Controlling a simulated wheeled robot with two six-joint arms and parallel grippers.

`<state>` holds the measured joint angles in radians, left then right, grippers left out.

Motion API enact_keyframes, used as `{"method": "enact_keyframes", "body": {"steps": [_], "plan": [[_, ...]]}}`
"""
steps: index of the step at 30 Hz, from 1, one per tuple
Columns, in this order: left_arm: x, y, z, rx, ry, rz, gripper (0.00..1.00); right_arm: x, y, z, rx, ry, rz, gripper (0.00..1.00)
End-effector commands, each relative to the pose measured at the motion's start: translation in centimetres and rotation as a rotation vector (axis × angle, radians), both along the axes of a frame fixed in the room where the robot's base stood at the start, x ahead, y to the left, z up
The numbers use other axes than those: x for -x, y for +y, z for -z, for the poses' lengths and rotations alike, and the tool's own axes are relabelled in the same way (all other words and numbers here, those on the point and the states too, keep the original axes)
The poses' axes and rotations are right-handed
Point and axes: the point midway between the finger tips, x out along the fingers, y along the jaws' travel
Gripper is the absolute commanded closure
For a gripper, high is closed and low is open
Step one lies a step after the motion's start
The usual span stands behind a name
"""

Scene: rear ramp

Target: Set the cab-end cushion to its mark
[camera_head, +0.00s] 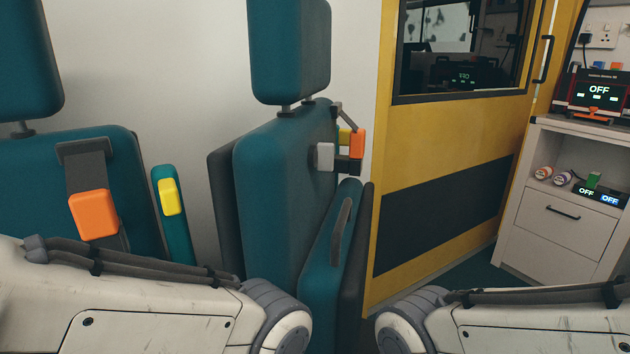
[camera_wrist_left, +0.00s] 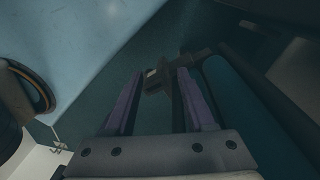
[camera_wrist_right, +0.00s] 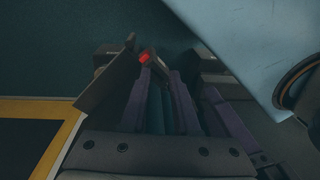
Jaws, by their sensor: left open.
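The teal seat unit (camera_head: 275,180) nearest the yellow door stands by the wall; I take its cushion to be the upright teal panel (camera_head: 322,250) with a grey handle (camera_head: 341,230). Its mark is not clearly seen. My left gripper (camera_wrist_left: 158,95) is open in the left wrist view, with a dark grey bracket (camera_wrist_left: 158,78) near its fingertips; contact is unclear. My right gripper (camera_wrist_right: 180,95) shows purple fingers among dark and teal parts, with a red piece (camera_wrist_right: 145,57) ahead; its grip is unclear. Both grippers are outside the head view.
Another teal seat (camera_head: 115,150) with an orange buckle (camera_head: 93,214) stands at left. An orange buckle (camera_head: 357,144) hangs at the middle seat's side. A yellow door (camera_head: 430,130) lies beyond. A white cabinet (camera_head: 560,220) stands at right. Floor shows between door and cabinet.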

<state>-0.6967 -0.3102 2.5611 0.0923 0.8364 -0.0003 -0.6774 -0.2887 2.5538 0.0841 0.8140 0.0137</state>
Motion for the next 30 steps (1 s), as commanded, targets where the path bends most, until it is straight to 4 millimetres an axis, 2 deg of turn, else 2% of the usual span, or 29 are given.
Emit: {"method": "enact_keyframes", "body": {"steps": [1, 6, 14, 24, 30], "plan": [[0.0, 0.0, -3.0, 0.001, -0.001, 0.0, 0.45, -0.5, -0.4, -2.8, -0.001, -0.005, 0.024, 0.71], [-0.1, -0.1, -9.9, 0.001, -0.002, 0.0, 0.45, -2.9, -1.6, -8.8, -0.005, -0.03, 0.119, 0.71], [-0.1, 0.0, -19.9, 0.001, -0.001, 0.0, 0.45, -6.5, -4.2, -17.5, -0.005, -0.074, 0.266, 0.71], [-0.1, 0.0, -32.9, 0.001, 0.0, 0.0, 0.45, -10.5, -8.5, -28.8, 0.0, -0.13, 0.452, 0.71], [-0.1, 0.0, -39.7, 0.001, 0.0, 0.0, 0.45, -13.1, -10.0, -34.5, -0.01, -0.134, 0.567, 0.71]]}}
